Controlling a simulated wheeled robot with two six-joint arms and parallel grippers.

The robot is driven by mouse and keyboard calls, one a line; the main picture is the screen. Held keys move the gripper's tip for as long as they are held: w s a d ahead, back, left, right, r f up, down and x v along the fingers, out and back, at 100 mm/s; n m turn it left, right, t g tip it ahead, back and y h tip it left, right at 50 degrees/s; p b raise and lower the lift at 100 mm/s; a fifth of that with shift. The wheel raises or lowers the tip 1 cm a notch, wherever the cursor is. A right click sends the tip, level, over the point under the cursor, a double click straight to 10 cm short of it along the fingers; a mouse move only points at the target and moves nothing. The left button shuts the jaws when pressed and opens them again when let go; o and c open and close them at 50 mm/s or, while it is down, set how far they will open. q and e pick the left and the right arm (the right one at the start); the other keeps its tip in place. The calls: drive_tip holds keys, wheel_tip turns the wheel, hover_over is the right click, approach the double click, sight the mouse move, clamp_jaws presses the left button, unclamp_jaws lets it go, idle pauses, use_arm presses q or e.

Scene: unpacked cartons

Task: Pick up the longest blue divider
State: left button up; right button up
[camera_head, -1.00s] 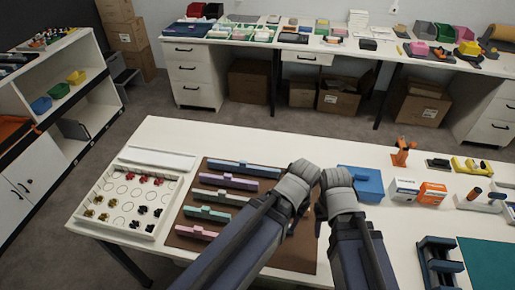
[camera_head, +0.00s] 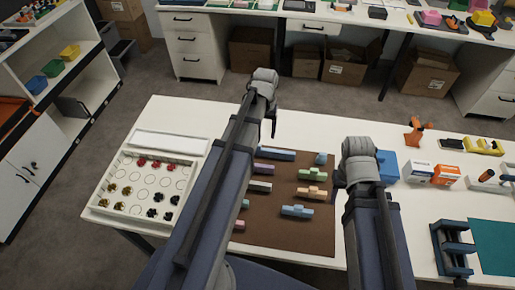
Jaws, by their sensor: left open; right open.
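The long blue divider (camera_head: 281,155) lies at the far edge of the brown mat, its left part hidden behind my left arm. Two shorter blue pieces lie on the mat's right side: a small one (camera_head: 321,158) at the far edge and a longer one (camera_head: 297,211) nearer me. My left gripper (camera_head: 272,118) is open, raised above the far table edge, beyond the long blue divider and apart from it. My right gripper (camera_head: 362,172) is open, right of the mat, in front of the blue box; its fingertips are mostly hidden.
Purple (camera_head: 264,168), green (camera_head: 260,187) and pink (camera_head: 239,224) dividers are partly covered by my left arm. Green (camera_head: 312,174) and orange (camera_head: 312,192) pieces lie right on the brown mat (camera_head: 285,238). A white compartment tray (camera_head: 104,201) stands left; a blue box (camera_head: 387,165) stands right.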

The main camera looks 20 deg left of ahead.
use_arm(q)
drive_tip(key=shift+n, duration=0.3)
drive_tip(key=f+b, duration=0.2)
drive_tip(key=a+f+b, duration=0.1)
drive_tip(key=f+b, duration=0.2)
drive_tip(key=a+f+b, duration=0.1)
drive_tip(key=f+b, duration=0.1)
drive_tip(key=b, duration=0.1)
drive_tip(key=shift+a+f, duration=0.1)
drive_tip(key=shift+f, duration=0.25)
use_arm(e)
wheel_tip(320, 180, down, 8)
drive_tip(key=shift+r, duration=0.2)
use_arm(q)
drive_tip(key=shift+r, duration=0.1)
drive_tip(key=shift+c, duration=0.2)
clamp_jaws()
